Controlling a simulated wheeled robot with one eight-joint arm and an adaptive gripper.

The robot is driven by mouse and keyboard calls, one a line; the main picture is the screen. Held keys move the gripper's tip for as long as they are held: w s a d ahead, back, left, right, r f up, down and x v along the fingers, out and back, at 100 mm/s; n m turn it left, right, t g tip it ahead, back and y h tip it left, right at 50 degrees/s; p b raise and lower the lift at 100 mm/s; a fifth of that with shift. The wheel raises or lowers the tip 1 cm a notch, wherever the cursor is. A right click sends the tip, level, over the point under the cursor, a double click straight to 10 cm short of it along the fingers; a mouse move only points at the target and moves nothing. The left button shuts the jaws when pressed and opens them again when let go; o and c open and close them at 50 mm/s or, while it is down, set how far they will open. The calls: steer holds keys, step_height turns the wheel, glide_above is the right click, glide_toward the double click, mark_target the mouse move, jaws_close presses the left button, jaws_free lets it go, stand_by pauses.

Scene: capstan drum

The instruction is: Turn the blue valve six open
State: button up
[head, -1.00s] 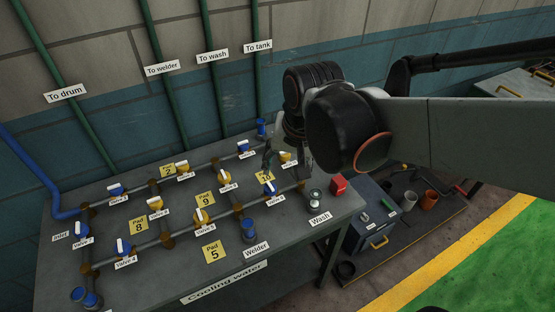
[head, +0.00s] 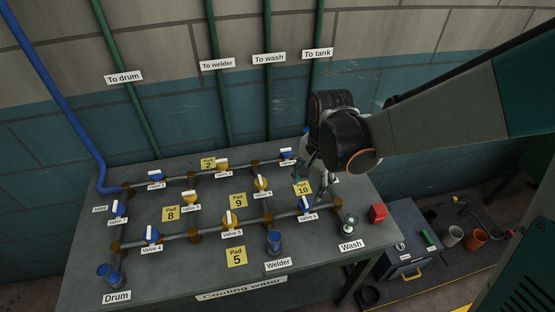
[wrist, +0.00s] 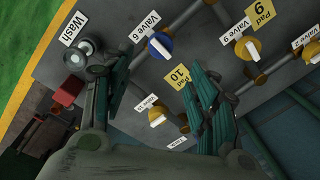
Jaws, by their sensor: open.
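Blue valve six (head: 305,204) sits on the front pipe run of the cooling water table, near its right end. It has a blue round body and a white bar handle. In the wrist view, valve six (wrist: 158,46) shows above the space between the fingers, with its bar slanted and its label beside it. My gripper (head: 318,188) is open and empty, over the table just behind and right of valve six. In the wrist view my gripper (wrist: 160,85) has its fingers spread, apart from the valve.
A yellow valve (wrist: 157,116) lies below the space between my fingers in the wrist view. Yellow valve nine (head: 262,183) stands left of the gripper. The Wash outlet (head: 349,224) and a red box (head: 378,213) are to the right. Pipes run across the table.

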mark_target(306, 201)
steer(key=f, duration=0.3)
steer(key=f+b, duration=0.1)
steer(key=f, duration=0.2)
steer(key=f+b, duration=0.1)
steer(key=f, duration=0.2)
steer(key=shift+w+a, duration=0.2)
steer(key=shift+a, duration=0.05)
steer(key=c, duration=1.1)
